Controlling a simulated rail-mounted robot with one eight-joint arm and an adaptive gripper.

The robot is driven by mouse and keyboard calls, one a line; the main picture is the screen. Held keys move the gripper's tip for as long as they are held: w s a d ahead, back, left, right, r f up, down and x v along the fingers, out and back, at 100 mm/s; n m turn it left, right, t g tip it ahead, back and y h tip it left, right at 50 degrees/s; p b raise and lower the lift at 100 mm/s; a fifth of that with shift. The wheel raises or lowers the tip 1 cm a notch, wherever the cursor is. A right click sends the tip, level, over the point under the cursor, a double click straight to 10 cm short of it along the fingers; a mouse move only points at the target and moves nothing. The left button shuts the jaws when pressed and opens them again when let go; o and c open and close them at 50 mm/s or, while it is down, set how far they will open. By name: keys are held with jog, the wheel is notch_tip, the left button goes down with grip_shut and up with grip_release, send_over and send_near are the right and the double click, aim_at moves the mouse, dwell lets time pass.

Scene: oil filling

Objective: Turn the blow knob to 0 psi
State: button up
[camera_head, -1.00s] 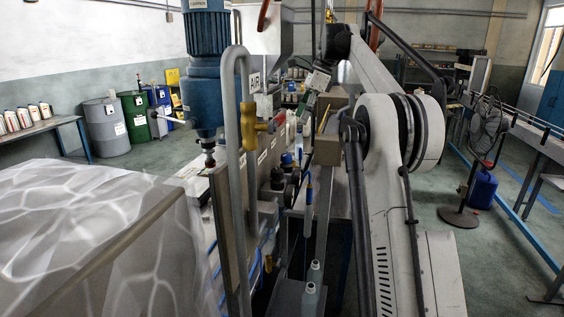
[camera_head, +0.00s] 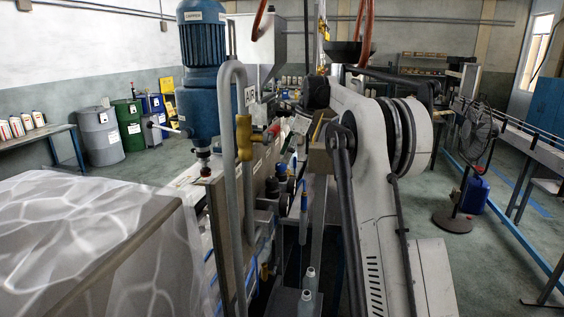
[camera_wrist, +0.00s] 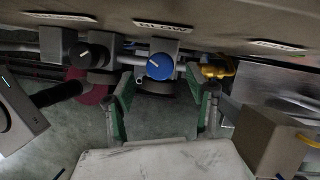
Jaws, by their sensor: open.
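The blow knob (camera_wrist: 160,66) is a round blue dial with a white pointer mark, below a label reading BLOW (camera_wrist: 163,26) in the wrist view. The pointer is tilted toward the upper left; no scale or psi value is readable. My gripper (camera_wrist: 161,84) is open, with one green-padded finger to each side of the knob and a visible gap between. It holds nothing. I cannot tell how far the fingertips reach in depth. In the head view my arm largely hides the gripper, and the knob cannot be made out with certainty.
A black knob (camera_wrist: 86,53) sits left of the blue one, and a yellow valve handle (camera_wrist: 217,71) sits right of it. In the head view a blue motor (camera_head: 203,55) and grey pipe (camera_head: 233,160) stand left of my arm.

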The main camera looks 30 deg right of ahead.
aim_at(281, 164)
jog(key=shift+x, duration=1.8)
jog(key=shift+c, duration=0.3)
jog(key=c, duration=1.1)
jog(key=shift+n, duration=0.3)
jog(key=n+g+p, duration=0.1)
jog(key=n+g, duration=0.1)
jog(key=n, duration=0.3)
jog(key=shift+w+r+n, duration=0.1)
jog(key=shift+n, duration=0.2)
jog(key=n+g+p, duration=0.2)
jog(key=n, duration=0.2)
jog(key=shift+n+g+h+p, duration=0.35)
jog(key=shift+n+p, duration=0.35)
jog(key=shift+n, duration=0.7)
